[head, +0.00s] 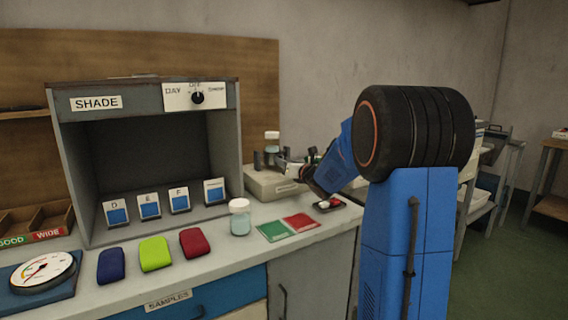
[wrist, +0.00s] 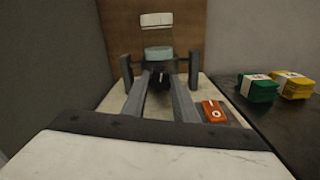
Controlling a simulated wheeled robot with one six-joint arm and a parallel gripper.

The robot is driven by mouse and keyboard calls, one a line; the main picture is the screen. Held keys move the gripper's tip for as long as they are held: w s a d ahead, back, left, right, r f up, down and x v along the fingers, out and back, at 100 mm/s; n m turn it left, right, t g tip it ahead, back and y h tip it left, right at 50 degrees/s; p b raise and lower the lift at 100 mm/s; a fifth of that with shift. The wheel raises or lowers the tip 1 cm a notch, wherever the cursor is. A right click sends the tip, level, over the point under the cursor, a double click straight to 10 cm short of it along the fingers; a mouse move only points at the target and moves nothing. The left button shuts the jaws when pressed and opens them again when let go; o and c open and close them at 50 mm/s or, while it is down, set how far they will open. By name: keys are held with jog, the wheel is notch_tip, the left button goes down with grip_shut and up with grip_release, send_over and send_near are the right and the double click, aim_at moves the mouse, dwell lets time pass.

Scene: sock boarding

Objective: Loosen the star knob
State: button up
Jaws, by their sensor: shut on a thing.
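The star knob (wrist: 159,80) is a small dark shape between my fingertips in the wrist view, partly hidden by them. My gripper (wrist: 162,73) is shut on it, with one finger on each side. The knob sits at the front of a pale machine (head: 266,184) that has two dark upright posts. A jar with a white lid (head: 272,135) stands upright between the posts; its lid also shows in the wrist view (wrist: 156,20). In the head view my gripper (head: 288,168) reaches the machine from the right, and the knob cannot be made out there.
A red rocker switch (wrist: 213,111) is right of my fingers on the machine. Green (wrist: 257,88) and yellow (wrist: 291,85) packs lie farther right. The grey shade booth (head: 150,150) stands left. A second jar (head: 240,217) and red and green cards (head: 288,225) are on the counter in front.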

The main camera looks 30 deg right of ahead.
jog(key=shift+n, duration=0.3)
jog(key=o, duration=1)
jog(key=shift+s, duration=0.1)
jog(key=s, duration=1.7)
jog(key=shift+s+d, duration=0.1)
jog(key=shift+d, duration=0.25)
